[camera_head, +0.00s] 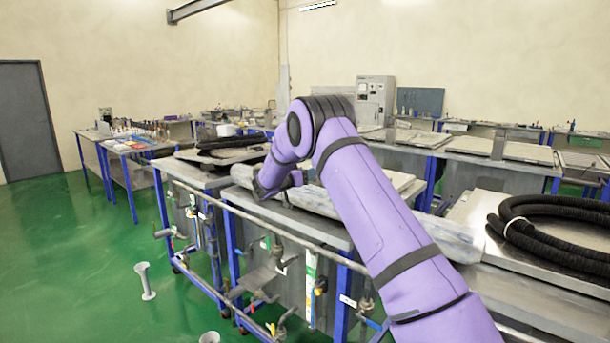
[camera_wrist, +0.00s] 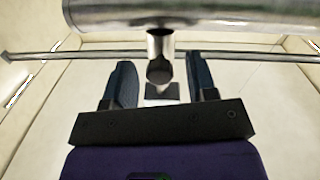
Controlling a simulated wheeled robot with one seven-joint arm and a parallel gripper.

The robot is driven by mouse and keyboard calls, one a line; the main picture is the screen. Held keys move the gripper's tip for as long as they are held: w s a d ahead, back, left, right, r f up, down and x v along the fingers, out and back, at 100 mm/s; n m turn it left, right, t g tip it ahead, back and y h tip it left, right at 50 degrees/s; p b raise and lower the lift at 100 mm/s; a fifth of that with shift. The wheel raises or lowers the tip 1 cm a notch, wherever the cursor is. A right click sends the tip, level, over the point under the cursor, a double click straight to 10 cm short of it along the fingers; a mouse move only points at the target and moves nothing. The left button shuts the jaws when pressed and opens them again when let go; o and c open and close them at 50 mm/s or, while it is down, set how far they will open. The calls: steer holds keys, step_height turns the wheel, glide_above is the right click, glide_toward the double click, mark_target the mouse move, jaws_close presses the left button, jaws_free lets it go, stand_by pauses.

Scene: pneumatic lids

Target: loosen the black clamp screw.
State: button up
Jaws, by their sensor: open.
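In the wrist view my gripper (camera_wrist: 160,62) is open, with one dark finger at each side. Between the fingers is a short shiny metal stem (camera_wrist: 159,48) with a dark rounded end, joined to a thick metal cylinder (camera_wrist: 200,14) across the top. A small black square piece (camera_wrist: 162,91) shows just past the stem's end. I cannot tell for certain which of these is the black clamp screw. Gaps show between the fingers and the stem, and nothing is gripped. In the head view my purple arm reaches over the benches, and its gripper end is not clear.
A thin metal rail (camera_wrist: 260,56) crosses the wrist view behind the fingers. In the head view, metal-topped benches (camera_head: 320,228) with pipes and valves stand close to my arm. A coiled black hose (camera_head: 545,222) lies at the right. Green floor (camera_head: 80,270) is open at the left.

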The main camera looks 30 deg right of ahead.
steer(key=c, duration=0.9)
steer(key=shift+f+n+t, duration=0.1)
steer(key=shift+n+t, duration=0.25)
steer(key=shift+n, duration=5.8)
steer(key=shift+n+t, duration=0.35)
steer(key=shift+n, duration=5.8)
